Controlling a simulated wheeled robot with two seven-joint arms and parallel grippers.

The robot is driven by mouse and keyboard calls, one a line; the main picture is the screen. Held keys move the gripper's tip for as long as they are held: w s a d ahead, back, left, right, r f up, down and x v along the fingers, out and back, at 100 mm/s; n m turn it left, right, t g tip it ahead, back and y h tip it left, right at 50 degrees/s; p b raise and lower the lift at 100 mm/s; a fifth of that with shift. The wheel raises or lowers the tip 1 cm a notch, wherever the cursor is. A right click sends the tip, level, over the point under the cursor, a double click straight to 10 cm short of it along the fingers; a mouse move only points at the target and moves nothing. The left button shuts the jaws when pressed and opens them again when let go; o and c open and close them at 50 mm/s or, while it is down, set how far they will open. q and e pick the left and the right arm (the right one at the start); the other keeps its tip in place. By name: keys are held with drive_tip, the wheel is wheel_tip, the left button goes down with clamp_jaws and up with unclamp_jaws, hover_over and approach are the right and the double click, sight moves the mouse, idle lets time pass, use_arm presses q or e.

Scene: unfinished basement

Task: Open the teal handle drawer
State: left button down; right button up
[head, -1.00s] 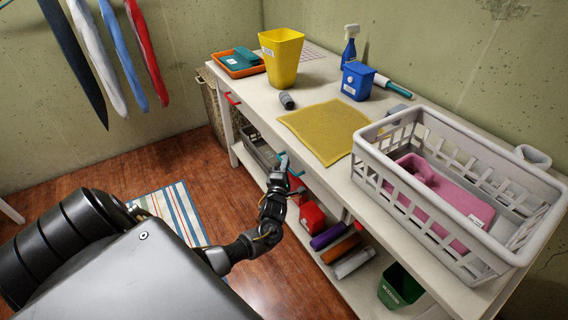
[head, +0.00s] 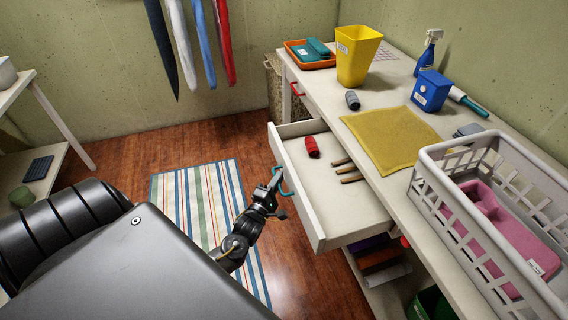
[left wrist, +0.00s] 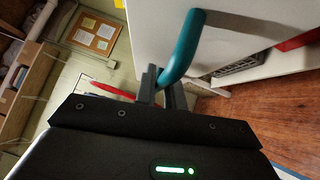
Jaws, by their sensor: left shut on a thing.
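The white drawer (head: 345,205) of the workbench is pulled well out. Its teal handle (head: 281,183) is on the front panel. A red roll (head: 312,147) and several brown sticks (head: 345,170) lie inside the drawer. My left gripper (head: 270,188) is shut on the teal handle. In the left wrist view the handle (left wrist: 185,45) sits between the two fingers (left wrist: 163,92). My right gripper is in neither view.
The bench top holds a yellow bin (head: 357,58), a blue box (head: 431,92), a yellow cloth (head: 392,140) and a white basket (head: 455,215) with a pink item. A second drawer has a red handle (head: 297,89). A striped rug (head: 205,205) lies on the open floor.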

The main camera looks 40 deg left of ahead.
use_arm(q)
drive_tip(key=shift+s+a, duration=0.3)
drive_tip(key=shift+s, duration=0.2)
drive_tip(key=shift+s+a, duration=0.3)
drive_tip(key=shift+s, duration=0.2)
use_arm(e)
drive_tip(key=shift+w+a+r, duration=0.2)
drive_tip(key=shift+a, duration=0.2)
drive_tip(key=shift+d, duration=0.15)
use_arm(q)
drive_tip(key=c, duration=1.5)
unclamp_jaws()
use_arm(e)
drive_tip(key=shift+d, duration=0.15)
use_arm(q)
drive_tip(key=b+v, duration=0.1)
drive_tip(key=v, duration=0.9)
drive_tip(key=shift+s, duration=0.4)
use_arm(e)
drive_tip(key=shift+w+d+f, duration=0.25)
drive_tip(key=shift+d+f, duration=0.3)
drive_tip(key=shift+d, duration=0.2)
